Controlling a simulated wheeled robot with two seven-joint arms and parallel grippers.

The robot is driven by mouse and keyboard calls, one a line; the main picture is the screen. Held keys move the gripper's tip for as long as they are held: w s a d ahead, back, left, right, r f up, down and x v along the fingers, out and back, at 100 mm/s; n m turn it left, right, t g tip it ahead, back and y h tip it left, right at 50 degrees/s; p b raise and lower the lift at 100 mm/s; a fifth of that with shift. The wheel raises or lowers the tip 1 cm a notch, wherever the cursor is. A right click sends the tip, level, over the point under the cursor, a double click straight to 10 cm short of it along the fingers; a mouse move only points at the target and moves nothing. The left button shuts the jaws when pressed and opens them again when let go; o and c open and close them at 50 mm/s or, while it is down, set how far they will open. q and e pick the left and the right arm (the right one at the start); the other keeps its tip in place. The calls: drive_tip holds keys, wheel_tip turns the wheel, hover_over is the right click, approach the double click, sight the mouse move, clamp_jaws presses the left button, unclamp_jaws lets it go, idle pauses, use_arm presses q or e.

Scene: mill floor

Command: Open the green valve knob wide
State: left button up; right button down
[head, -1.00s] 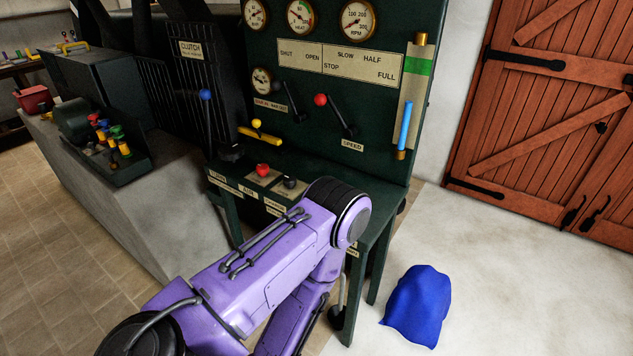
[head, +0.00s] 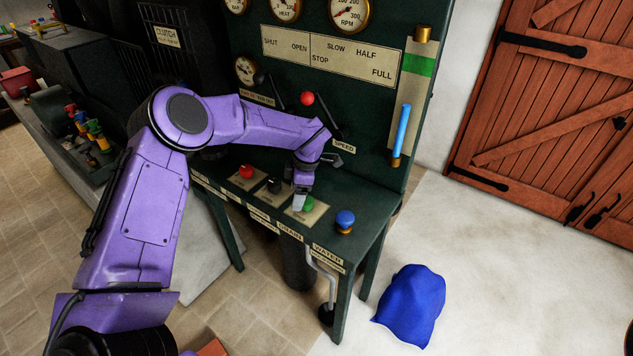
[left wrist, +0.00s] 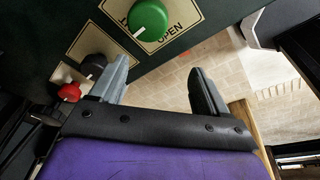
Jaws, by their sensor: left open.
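The green valve knob (head: 309,205) sits on a pale plate on the sloping ledge of the dark green control stand. In the left wrist view the round green knob (left wrist: 149,19) has a white pointer line, and its plate reads OPEN. My left gripper (head: 300,196) hangs just above and beside the knob in the head view, partly covering it. In the left wrist view my left gripper (left wrist: 160,78) is open and empty, its two grey fingers apart, with the knob beyond the fingertips. My right gripper is in no view.
A red knob (head: 246,171) and a black knob (head: 274,185) sit left of the green one; a blue knob (head: 345,220) stands to the right. A speed lever with a red ball (head: 307,98) rises behind. A blue cloth heap (head: 410,305) lies on the floor.

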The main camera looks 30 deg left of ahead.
sight(307, 200)
use_arm(q)
drive_tip(key=w+r+n+t+h, duration=0.1)
drive_tip(key=w+r+h, duration=0.1)
drive_tip(key=w+r, duration=0.25)
drive_tip(key=f+p, duration=0.1)
drive_tip(key=f, duration=0.1)
drive_tip(key=f+p, duration=0.1)
drive_tip(key=f, duration=0.2)
drive_tip(key=s+f+p, duration=0.1)
drive_tip(key=f, duration=0.2)
drive_tip(key=shift+d+f, duration=0.2)
drive_tip(key=shift+f, duration=0.05)
drive_tip(key=shift+d+f, duration=0.15)
drive_tip(key=shift+f, duration=0.4)
drive_tip(key=c, duration=1)
